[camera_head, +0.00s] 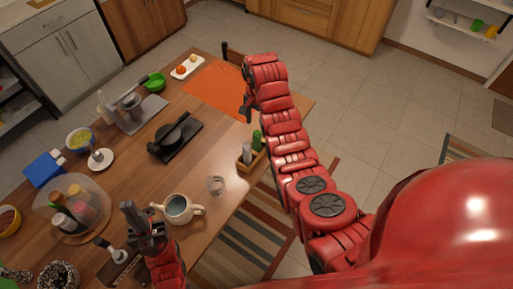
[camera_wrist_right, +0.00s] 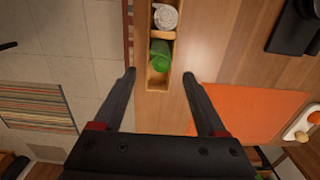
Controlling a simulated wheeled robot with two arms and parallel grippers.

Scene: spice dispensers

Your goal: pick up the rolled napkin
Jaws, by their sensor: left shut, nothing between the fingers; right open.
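A green rolled napkin (camera_head: 257,138) stands in a small wooden box (camera_head: 250,163) at the table's right edge; it also shows in the right wrist view (camera_wrist_right: 160,60). A pale grey-white roll (camera_head: 247,152) is beside it in the same box, with its spiral end visible in the wrist view (camera_wrist_right: 165,16). My right gripper (camera_wrist_right: 159,76) is open and empty. In the wrist view the green roll lies between its fingertips, beyond them and not touched. In the head view my right gripper (camera_head: 247,107) is above the table near the orange mat. My left gripper (camera_head: 142,212) is shut and empty, left of the pitcher.
An orange mat (camera_head: 217,92) lies beyond the box. Bare wood lies left of the box. Floor is beyond the table's right edge.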

